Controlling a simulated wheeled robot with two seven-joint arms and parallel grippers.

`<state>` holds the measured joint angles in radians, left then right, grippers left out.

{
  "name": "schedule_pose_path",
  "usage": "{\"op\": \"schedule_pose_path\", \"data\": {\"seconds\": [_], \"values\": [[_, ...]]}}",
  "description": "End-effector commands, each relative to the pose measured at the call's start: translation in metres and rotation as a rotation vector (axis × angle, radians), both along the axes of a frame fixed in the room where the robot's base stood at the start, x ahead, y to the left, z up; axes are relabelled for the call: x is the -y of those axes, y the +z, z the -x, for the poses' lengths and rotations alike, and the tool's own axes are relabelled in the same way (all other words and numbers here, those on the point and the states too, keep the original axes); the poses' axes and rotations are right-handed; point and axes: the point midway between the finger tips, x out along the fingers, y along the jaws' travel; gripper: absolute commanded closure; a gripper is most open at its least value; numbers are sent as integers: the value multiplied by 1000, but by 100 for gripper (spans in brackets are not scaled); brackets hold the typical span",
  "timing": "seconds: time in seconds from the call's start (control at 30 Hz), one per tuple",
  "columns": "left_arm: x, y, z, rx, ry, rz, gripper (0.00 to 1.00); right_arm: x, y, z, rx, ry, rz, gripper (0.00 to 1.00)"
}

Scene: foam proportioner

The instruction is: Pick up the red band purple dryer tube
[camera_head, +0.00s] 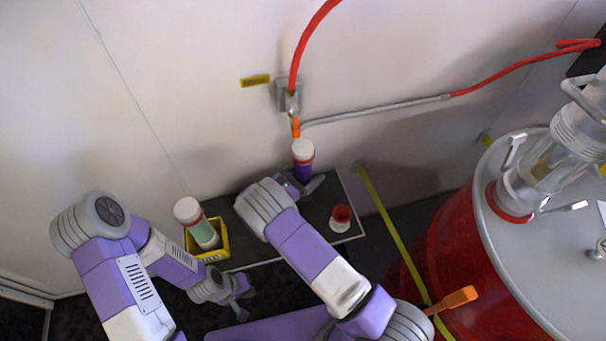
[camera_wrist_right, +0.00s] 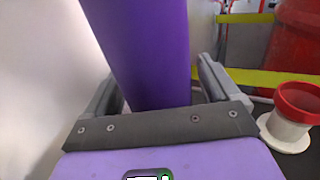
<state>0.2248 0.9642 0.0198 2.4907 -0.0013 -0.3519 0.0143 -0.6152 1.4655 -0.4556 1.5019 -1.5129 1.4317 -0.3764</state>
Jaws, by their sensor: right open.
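The purple dryer tube (camera_head: 304,171) stands upright by the wall on the dark mat, with a red band and a white cap at its top. My right gripper (camera_head: 301,186) is at its lower part. In the right wrist view, the purple tube body (camera_wrist_right: 146,50) rises between the two open fingers (camera_wrist_right: 158,88), with a visible gap on the right side; its band and cap are out of that view. My left gripper (camera_head: 243,302) hangs low at the left, away from the tube; its jaw state is unclear.
A green tube with a white cap (camera_head: 205,232) leans in a yellow bin (camera_head: 222,240) at the left. A red and white cup (camera_head: 341,217) stands right of my right gripper, also in the wrist view (camera_wrist_right: 293,115). A large red drum (camera_head: 452,245) fills the right.

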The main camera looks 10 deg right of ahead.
Motion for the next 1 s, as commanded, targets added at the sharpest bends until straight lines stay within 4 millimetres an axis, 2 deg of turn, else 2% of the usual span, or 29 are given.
{"op": "schedule_pose_path", "data": {"seconds": [0.2,0.23,0.6,0.7,1.0], "values": [[0,0,0,0,0,0,100,1,1,-1,0,1,0,11],[0,0,0,0,0,0,100,1,1,-1,0,1,0,14],[0,0,0,0,0,0,100,1,0,-1,0,1,-1,71],[0,0,0,0,0,0,100,1,1,-1,2,1,1,83],[0,1,0,0,0,0,100,1,4,-1,1,1,0,83]]}}
